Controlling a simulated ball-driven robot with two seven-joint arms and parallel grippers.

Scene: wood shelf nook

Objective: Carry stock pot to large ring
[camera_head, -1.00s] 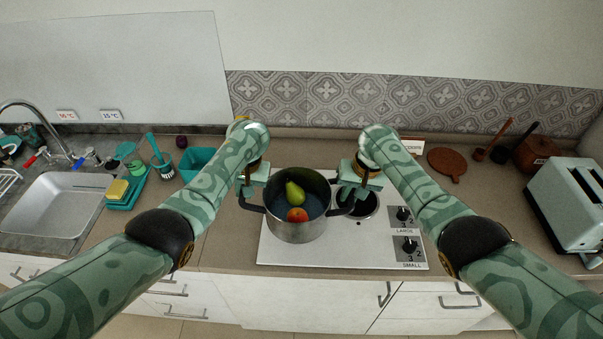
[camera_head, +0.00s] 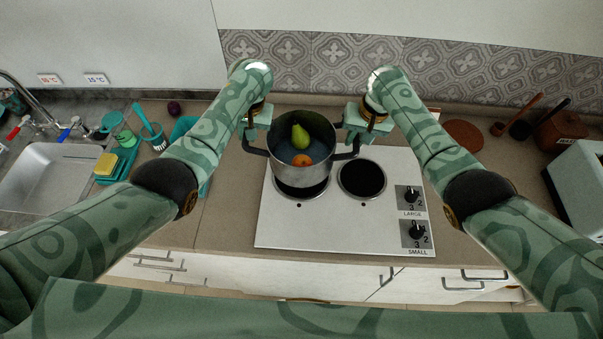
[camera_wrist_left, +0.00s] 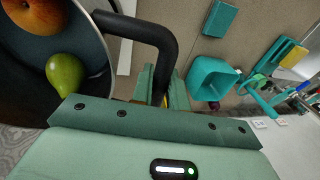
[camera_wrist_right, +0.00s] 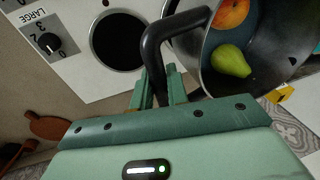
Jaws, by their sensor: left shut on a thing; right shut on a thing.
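The steel stock pot (camera_head: 306,176) holds a green pear (camera_head: 300,137) and a red-orange fruit (camera_head: 301,160). It is upright over the rear left of the hob, partly covering the dark left ring (camera_head: 301,190). Its height above the hob is hard to tell. My left gripper (camera_head: 256,133) is shut on its left black handle, which also shows in the left wrist view (camera_wrist_left: 145,29). My right gripper (camera_head: 354,131) is shut on the right handle, seen in the right wrist view (camera_wrist_right: 154,55). The right ring (camera_head: 362,180) is bare. I cannot tell which ring is large.
The white hob (camera_head: 340,225) has a LARGE knob (camera_head: 411,196) and a SMALL knob (camera_head: 416,232) at its right. A tiled wall (camera_head: 440,72) stands behind. The sink (camera_head: 50,178) is at the left, a toaster (camera_head: 577,185) at the right.

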